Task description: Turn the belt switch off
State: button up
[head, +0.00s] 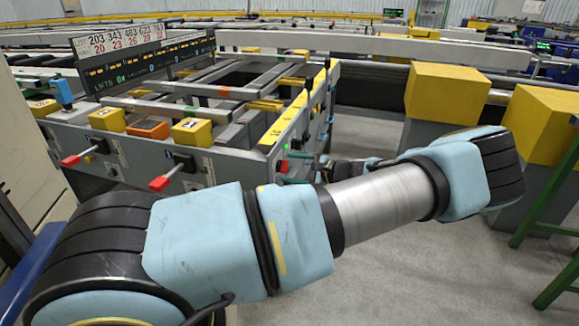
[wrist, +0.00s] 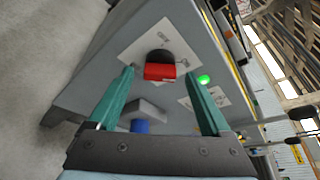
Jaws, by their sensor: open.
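A red switch handle (wrist: 160,71) with a black round base sits on a white labelled plate on the grey side panel, in the wrist view. I take it as the belt switch; its label is too small to read. It shows as a small red spot in the head view (head: 283,166). A green lamp (wrist: 204,79) beside it is lit. My gripper (wrist: 160,76) is open, its two green fingers pointing at the panel, one on each side of the red handle. I cannot tell whether they touch it. The gripper is partly hidden behind my arm in the head view.
Two red-handled levers (head: 72,160) (head: 160,183) stick out of the table's front. A blue button (wrist: 140,126) and a grey block (wrist: 147,108) are on the panel near my fingers. Yellow blocks (head: 446,91) stand right. Grey floor (head: 450,260) is open beside the table.

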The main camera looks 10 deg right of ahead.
jog(key=shift+w+a+f, duration=0.15)
jog(key=shift+w+a, duration=0.25)
grip_shut()
dwell(0.5)
